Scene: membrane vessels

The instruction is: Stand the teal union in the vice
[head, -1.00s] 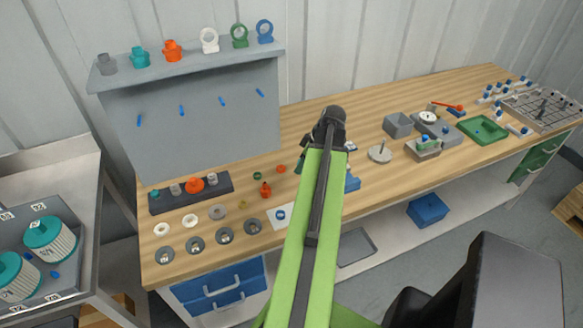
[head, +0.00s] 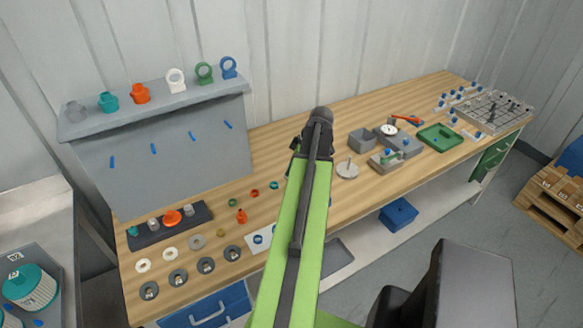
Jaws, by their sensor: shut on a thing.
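My gripper (head: 311,140) is at the far end of my green arm, over the middle of the bench. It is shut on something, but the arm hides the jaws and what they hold. A teal fitting (head: 108,102) stands on the shelf of the grey panel at the left. A smaller teal piece (head: 133,231) sits at the left end of the dark rack. I cannot tell whether either is the teal union. I cannot make out the vice; a blue sliver (head: 330,201) shows just right of the arm and may be part of it.
The wooden bench (head: 275,165) carries a dark rack (head: 182,227), loose rings and grey discs at the left. A grey round plate with a post (head: 347,170), a grey box (head: 362,139) and a green tray (head: 440,137) stand right of the arm. Grey panel (head: 185,160) rises at the left.

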